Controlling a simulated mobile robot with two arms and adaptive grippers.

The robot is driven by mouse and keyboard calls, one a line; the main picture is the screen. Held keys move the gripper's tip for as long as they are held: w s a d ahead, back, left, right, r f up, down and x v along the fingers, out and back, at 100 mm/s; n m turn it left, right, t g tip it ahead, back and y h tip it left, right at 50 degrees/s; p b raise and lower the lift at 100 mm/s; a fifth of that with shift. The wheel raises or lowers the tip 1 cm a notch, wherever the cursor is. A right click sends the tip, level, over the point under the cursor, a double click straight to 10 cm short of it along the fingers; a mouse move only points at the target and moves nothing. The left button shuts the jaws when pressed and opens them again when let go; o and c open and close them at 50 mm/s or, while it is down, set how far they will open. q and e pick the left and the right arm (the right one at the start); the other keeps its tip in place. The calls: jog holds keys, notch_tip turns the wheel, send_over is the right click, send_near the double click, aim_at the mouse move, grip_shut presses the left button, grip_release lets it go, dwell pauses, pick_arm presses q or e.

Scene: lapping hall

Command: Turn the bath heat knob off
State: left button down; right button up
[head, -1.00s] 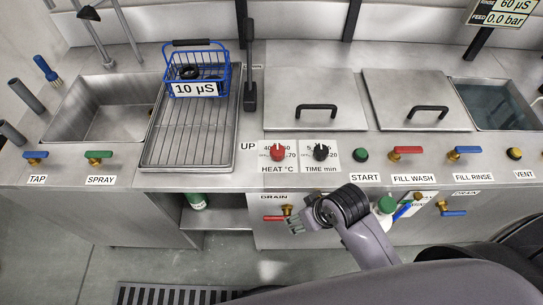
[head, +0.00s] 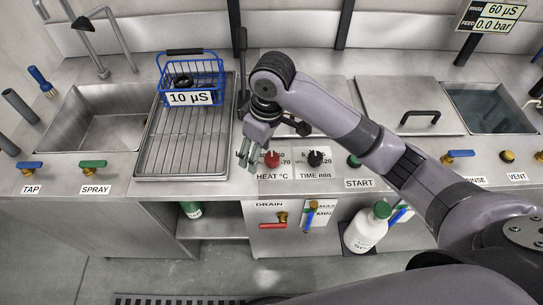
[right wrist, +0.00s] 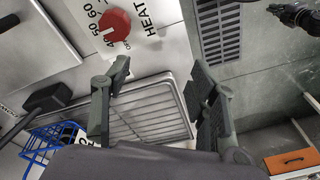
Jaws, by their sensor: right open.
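The red bath heat knob (head: 271,160) sits on the front panel above the HEAT °C label; it also shows at the top of the right wrist view (right wrist: 115,22).
The black time knob (head: 316,158) is right of the heat knob, with the green start button (head: 354,161) further right. A draining rack (head: 185,150) with a blue basket (head: 192,72) lies left. Drain valve handles (head: 272,226) and a white bottle (head: 368,228) are below.

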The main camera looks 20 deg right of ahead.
jog(key=h, duration=0.2)
send_near(272, 157)
jog(key=shift+g, duration=0.3)
jog(key=f, duration=0.5)
jog(key=f+p, duration=0.1)
jog(key=f, duration=0.4)
jog(key=shift+w+d+f, duration=0.1)
jog(key=shift+w+d, duration=0.05)
jog(key=shift+w, duration=0.05)
jog(key=shift+c, duration=0.4)
jog(key=c, duration=1.1)
